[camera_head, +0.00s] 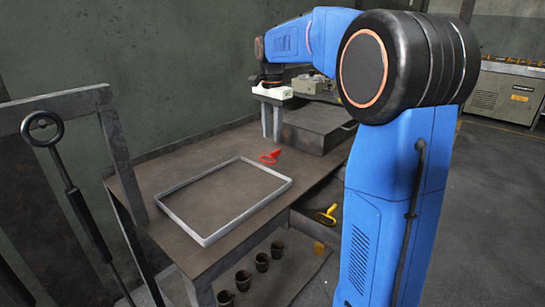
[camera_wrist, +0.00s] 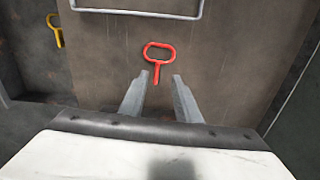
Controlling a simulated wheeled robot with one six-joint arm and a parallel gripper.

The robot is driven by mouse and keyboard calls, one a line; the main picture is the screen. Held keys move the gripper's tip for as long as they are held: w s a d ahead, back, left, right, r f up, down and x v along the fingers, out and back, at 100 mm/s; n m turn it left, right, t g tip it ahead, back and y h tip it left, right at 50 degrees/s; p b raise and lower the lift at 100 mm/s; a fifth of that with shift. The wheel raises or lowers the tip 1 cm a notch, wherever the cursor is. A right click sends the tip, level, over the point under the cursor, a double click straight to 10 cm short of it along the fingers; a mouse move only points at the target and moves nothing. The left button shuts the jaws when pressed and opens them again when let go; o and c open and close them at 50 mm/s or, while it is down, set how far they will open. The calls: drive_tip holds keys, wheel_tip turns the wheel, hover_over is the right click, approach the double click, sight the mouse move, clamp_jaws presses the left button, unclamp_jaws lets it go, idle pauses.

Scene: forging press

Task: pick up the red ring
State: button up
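The red ring (camera_head: 270,156) is a flat oval loop with a short stem, lying on the brown tabletop (camera_head: 165,173) just behind the grey rectangular frame. It also shows in the wrist view (camera_wrist: 159,52), with its stem towards me. My gripper (camera_wrist: 161,76) is open, its two grey fingers apart and pointing at the ring. In the wrist view the stem's end lies near the gap between the fingertips. Nothing is held.
A grey metal frame (camera_head: 205,240) lies on the table. A dark flat box (camera_head: 318,127) stands at the table's back right. A yellow ring (camera_head: 326,215) lies lower down, beside the table. Several dark cups (camera_head: 262,262) stand below the front edge.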

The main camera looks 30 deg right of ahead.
sight(272, 155)
drive_tip(key=shift+s+d+f, duration=0.1)
drive_tip(key=shift+s+f, duration=0.05)
drive_tip(key=shift+f, duration=1.3)
drive_tip(key=shift+s+d+f, duration=0.1)
drive_tip(key=shift+f, duration=1.35)
clamp_jaws()
